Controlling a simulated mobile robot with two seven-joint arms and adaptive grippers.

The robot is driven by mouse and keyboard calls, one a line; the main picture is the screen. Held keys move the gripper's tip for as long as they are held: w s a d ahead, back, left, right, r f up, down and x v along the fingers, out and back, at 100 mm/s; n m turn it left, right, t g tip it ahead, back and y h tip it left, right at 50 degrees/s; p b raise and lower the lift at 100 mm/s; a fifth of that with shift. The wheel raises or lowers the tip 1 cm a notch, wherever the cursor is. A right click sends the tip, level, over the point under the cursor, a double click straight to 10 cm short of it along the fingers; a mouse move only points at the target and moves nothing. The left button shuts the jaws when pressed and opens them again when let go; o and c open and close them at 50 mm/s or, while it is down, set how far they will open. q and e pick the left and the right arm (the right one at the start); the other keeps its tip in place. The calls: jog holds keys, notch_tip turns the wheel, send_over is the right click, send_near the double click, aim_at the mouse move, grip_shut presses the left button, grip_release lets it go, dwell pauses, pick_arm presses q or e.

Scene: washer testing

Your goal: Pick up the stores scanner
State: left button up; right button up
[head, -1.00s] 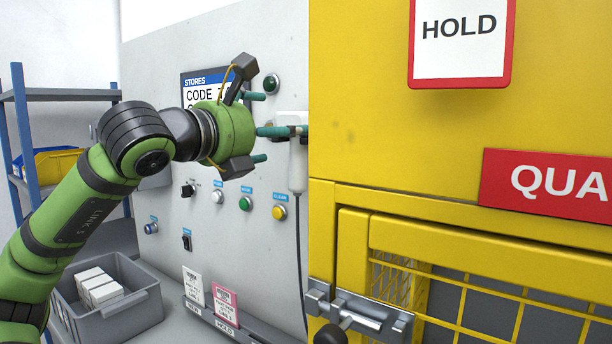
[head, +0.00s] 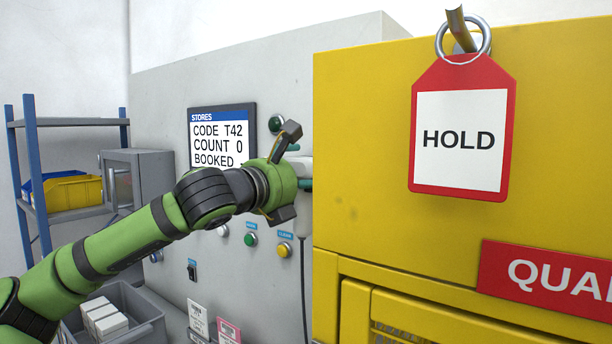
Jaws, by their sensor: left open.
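The stores scanner (head: 302,163) is a white handheld device on the grey panel, at the edge of the yellow cage. Only a small part of its top shows. My gripper and the cage edge hide the rest, and its dark cable hangs below. My left gripper (head: 297,178) is green with dark finger links and teal finger pads. It is open and at the scanner, with its fingers reaching around or beside it; I cannot tell whether they touch. My right gripper is not in view.
The stores screen (head: 222,131) reads CODE T42, COUNT 0, BOOKED. The yellow cage (head: 375,130) with a red HOLD tag (head: 461,140) stands close on the right. Buttons line the panel (head: 320,60). A grey bin (head: 148,322) with white boxes and a shelf (head: 70,122) are at left.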

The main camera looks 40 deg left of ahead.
pick_arm(q)
jog(key=shift+c, duration=0.4)
jog(key=c, duration=1.3)
jog(key=shift+o, duration=0.2)
jog(key=shift+r, duration=0.6)
jog(key=c, duration=0.4)
jog(key=s+b, duration=0.1)
jog(key=s, duration=0.1)
jog(key=s+b, duration=0.2)
jog(key=s+d+b, duration=0.1)
jog(key=s+b, duration=0.1)
jog(key=s, duration=0.1)
jog(key=shift+f, duration=0.1)
jog(key=s+b, duration=0.4)
jog(key=s, duration=0.5)
jog(key=shift+d, duration=0.45)
jog(key=shift+s+d+r+b, duration=0.1)
jog(key=shift+s+r+b, duration=0.1)
jog(key=shift+s, duration=0.35)
jog(key=shift+s+r+b, duration=0.1)
jog(key=shift+s+b, duration=0.05)
jog(key=shift+s, duration=0.35)
jog(key=shift+w, duration=0.1)
